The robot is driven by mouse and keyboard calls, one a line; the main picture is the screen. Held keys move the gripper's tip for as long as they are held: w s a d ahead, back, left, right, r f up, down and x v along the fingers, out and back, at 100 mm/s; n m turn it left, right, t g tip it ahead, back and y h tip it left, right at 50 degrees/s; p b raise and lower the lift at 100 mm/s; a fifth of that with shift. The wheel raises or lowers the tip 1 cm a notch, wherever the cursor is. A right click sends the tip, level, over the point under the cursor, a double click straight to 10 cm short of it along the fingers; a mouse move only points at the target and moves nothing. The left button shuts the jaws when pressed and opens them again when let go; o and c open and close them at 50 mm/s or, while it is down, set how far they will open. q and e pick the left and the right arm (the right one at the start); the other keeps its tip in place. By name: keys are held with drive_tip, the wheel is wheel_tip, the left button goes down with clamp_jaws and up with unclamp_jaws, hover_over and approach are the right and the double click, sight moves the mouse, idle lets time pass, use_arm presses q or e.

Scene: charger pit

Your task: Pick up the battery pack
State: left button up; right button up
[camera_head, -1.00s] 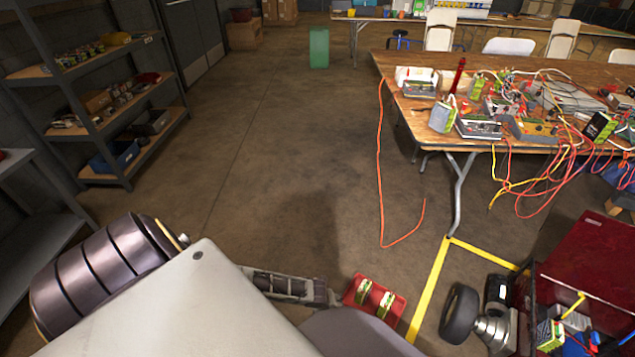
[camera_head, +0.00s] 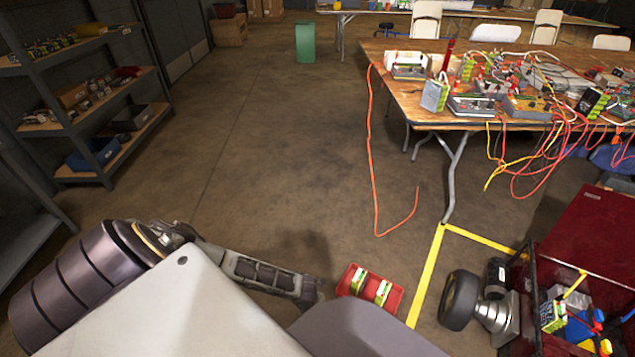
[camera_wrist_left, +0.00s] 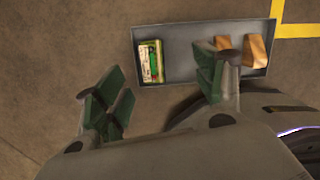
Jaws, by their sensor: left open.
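In the head view a red tray (camera_head: 395,304) lies on the floor with two yellow-green battery packs (camera_head: 358,282) in it. My left gripper (camera_head: 312,291) is partly hidden by my own arm and is just left of this tray. In the left wrist view my left gripper (camera_wrist_left: 160,85) is open and empty, with green-padded fingers apart. Beyond them a tray that looks grey (camera_wrist_left: 182,38) holds a green and white battery pack (camera_wrist_left: 151,62) at its left end and brown blocks (camera_wrist_left: 255,51) at its right. One finger covers part of this tray. My right gripper is out of view.
A yellow floor line (camera_head: 427,283) runs right of the red tray. A red cart (camera_head: 590,245) with a black wheel stands at the right. A cluttered wooden table (camera_head: 430,118) is beyond, with an orange cable hanging to the floor. Shelves (camera_head: 95,130) stand left; the middle floor is clear.

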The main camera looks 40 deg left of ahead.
sight(312, 321)
use_arm(q)
drive_tip(key=s+f+m+b, duration=0.1)
drive_tip(key=s+a+f+m+b, duration=0.1)
drive_tip(key=shift+s+g+b, duration=0.3)
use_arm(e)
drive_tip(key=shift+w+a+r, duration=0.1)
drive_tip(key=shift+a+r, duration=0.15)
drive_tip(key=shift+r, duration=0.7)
use_arm(q)
drive_tip(key=shift+w+f+b, duration=0.2)
drive_tip(key=shift+f+b, duration=0.6)
drive_tip(key=shift+f, duration=0.65)
drive_tip(key=shift+w+f+b, duration=0.15)
drive_tip(key=shift+f+b, duration=0.2)
drive_tip(key=shift+f, duration=0.35)
drive_tip(key=shift+w+f+b, duration=0.1)
drive_tip(key=shift+f+b, duration=0.25)
drive_tip(key=shift+f, duration=0.35)
drive_tip(key=shift+w+f+b, duration=0.2)
drive_tip(key=shift+f+b, duration=0.55)
drive_tip(key=shift+f, duration=0.65)
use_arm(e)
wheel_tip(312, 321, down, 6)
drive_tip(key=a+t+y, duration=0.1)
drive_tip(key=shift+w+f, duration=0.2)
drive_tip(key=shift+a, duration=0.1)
use_arm(q)
drive_tip(key=shift+f, duration=0.15)
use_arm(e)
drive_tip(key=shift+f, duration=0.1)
